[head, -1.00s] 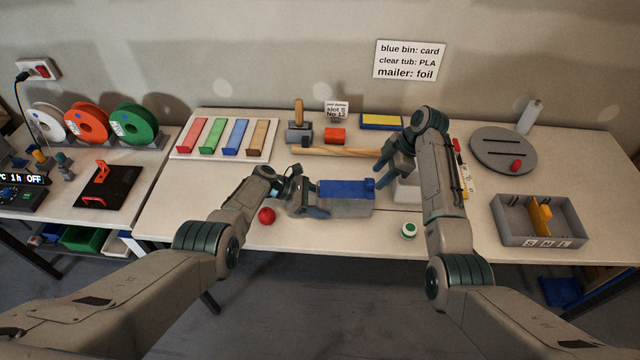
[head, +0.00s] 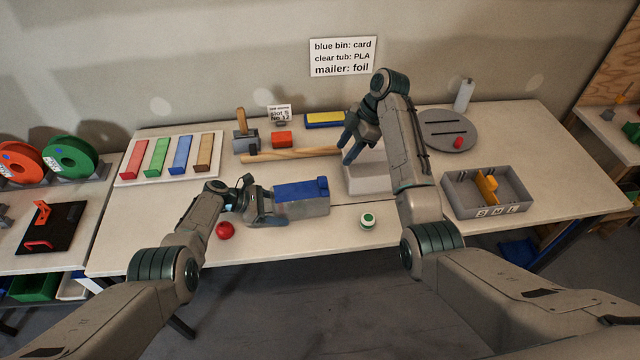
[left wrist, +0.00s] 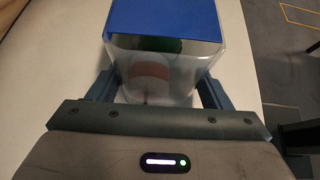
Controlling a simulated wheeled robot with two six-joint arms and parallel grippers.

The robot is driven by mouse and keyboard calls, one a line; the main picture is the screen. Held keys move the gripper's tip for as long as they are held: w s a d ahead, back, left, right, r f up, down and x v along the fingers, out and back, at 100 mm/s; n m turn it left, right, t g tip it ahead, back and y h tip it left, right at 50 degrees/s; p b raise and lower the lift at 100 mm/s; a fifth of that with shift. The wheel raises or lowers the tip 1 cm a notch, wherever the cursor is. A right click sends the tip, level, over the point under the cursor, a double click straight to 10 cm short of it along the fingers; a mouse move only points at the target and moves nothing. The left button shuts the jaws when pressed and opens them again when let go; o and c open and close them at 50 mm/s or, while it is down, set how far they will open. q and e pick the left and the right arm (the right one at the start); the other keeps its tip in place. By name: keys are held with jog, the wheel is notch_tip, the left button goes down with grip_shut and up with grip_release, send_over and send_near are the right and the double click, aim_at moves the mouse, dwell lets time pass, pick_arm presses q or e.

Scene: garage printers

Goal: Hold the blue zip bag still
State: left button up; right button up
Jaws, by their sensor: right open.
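The blue zip bag (head: 302,197) is a clear, box-shaped pouch with a blue top, near the middle front of the table. It also fills the top of the left wrist view (left wrist: 165,20), where blurred reddish and green shapes show inside. My left gripper (head: 268,207) reaches it from the left. In the left wrist view its fingers (left wrist: 155,92) lie against both sides of the bag's near end, shut on it. My right gripper (head: 354,147) is open and empty, above a white box (head: 372,180) to the right of the bag.
A red ball (head: 225,230) lies close to my left wrist. A round green-and-white item (head: 367,221) is near the front edge. A wooden rod (head: 295,154) lies behind the bag. A grey divided tray (head: 455,200) stands on the right.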

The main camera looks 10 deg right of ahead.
pick_arm(q)
jog(key=shift+o, duration=1.2)
jog(key=shift+w, duration=0.1)
jog(key=shift+r, duration=0.1)
jog(key=v, duration=1.2)
